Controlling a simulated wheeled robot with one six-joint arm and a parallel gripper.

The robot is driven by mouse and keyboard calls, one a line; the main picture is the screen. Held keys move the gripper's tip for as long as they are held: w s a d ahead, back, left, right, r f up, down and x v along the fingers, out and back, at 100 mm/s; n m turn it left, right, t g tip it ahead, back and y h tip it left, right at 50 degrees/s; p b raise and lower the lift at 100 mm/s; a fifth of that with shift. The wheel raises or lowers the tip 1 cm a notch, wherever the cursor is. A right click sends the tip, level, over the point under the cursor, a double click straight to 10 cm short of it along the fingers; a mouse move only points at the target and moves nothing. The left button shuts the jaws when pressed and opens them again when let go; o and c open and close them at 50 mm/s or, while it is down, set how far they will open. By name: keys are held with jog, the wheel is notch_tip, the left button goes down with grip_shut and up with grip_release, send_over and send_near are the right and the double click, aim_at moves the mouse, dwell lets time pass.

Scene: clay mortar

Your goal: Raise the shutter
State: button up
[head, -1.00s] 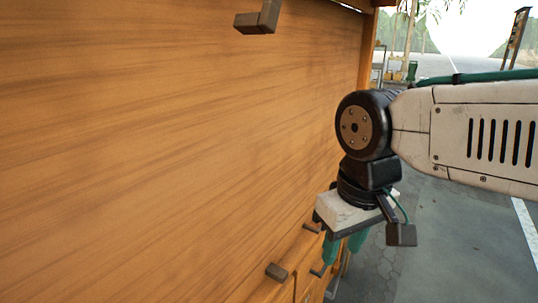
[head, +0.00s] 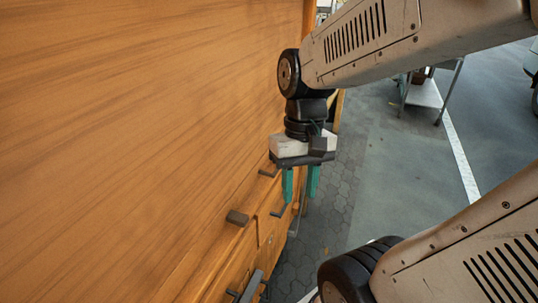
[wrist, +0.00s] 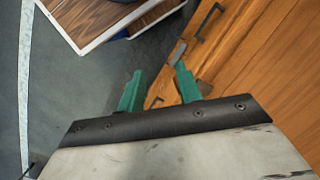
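A large plain orange-brown wooden panel (head: 140,110), which looks like the shutter, fills the left of the head view. Small dark handles stick out along its lower part: one in front (head: 237,217) and one farther back (head: 268,172). I cannot tell which of them belong to the shutter. My gripper (head: 300,197) hangs down beside the panel near its far end, with its two teal fingers apart and nothing between them. In the wrist view my open gripper (wrist: 155,72) has a grey handle (wrist: 177,52) just beyond its right fingertip; I see no grip on it.
Below the panel are wooden drawer or door fronts with more dark handles (head: 277,212). Open grey pavement (head: 390,170) lies to the right. A metal stand (head: 425,92) is farther back. In the wrist view a wood-topped, white-edged box (wrist: 100,20) is at upper left.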

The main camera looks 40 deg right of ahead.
jog(key=w+d+f+m+t+y, duration=1.05)
jog(key=w+d+f+t, duration=0.35)
jog(key=w+f, duration=0.4)
jog(key=w+d+n+t+h, duration=0.2)
jog(key=w+d+t+h, duration=0.1)
jog(key=d, duration=0.3)
jog(key=x, duration=0.7)
jog(key=shift+w, duration=0.15)
jog(key=shift+c, duration=0.3)
grip_shut()
